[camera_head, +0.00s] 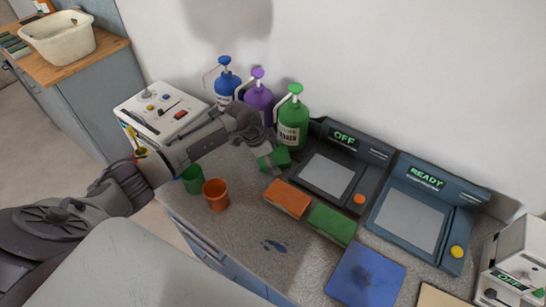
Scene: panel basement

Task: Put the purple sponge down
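I see no purple sponge in the head view. My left gripper (270,158) reaches in from the left over the counter, in front of the bottles. A small green thing (283,156) shows on both sides of its finger. I cannot tell whether the gripper holds it or only covers part of it. An orange sponge-like block (287,198) and a green one (333,224) lie on the counter, to the right of and below the gripper. My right gripper is not in view.
Blue (227,84), purple (259,98) and green (292,122) pump bottles stand along the wall. A green cup (192,179) and an orange cup (216,194) stand left. Two panel devices (325,174) (408,222) stand right. A blue cloth (365,275) lies in front. Bare counter surrounds a blue stain (275,246).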

